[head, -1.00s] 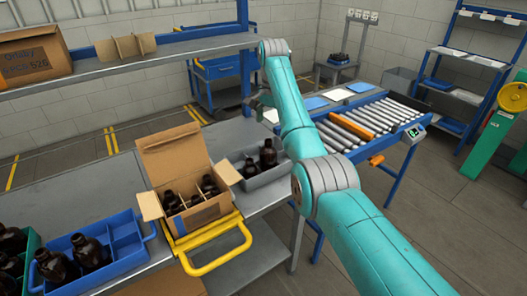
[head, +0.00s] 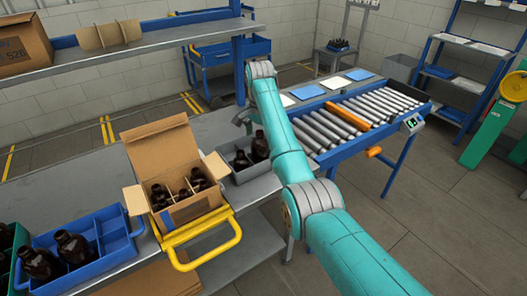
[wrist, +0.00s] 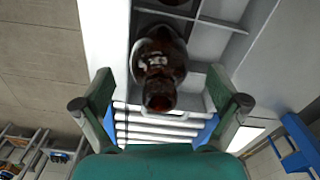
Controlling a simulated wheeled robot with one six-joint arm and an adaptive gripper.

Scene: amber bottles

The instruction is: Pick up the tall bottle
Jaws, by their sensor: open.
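A dark amber bottle (wrist: 160,62) stands in a grey divided crate in the wrist view, its neck pointing toward the camera. My gripper (wrist: 159,88) is open, one finger on each side of the bottle's neck area, with gaps visible on both sides. In the head view the grey crate (head: 254,174) holds amber bottles, among them a taller-looking one (head: 260,147) at its right and another (head: 241,161) at left. My gripper (head: 243,117) shows only in part above the crate's back, mostly hidden by my arm. I cannot tell for certain which bottle lies between the fingers.
An open cardboard box (head: 195,208) with amber bottles stands left of the crate, beside a yellow handle (head: 205,250). A blue tote (head: 113,237) with bottles is further left. A shelf (head: 150,47) overhangs the back. A roller conveyor (head: 365,118) is to the right.

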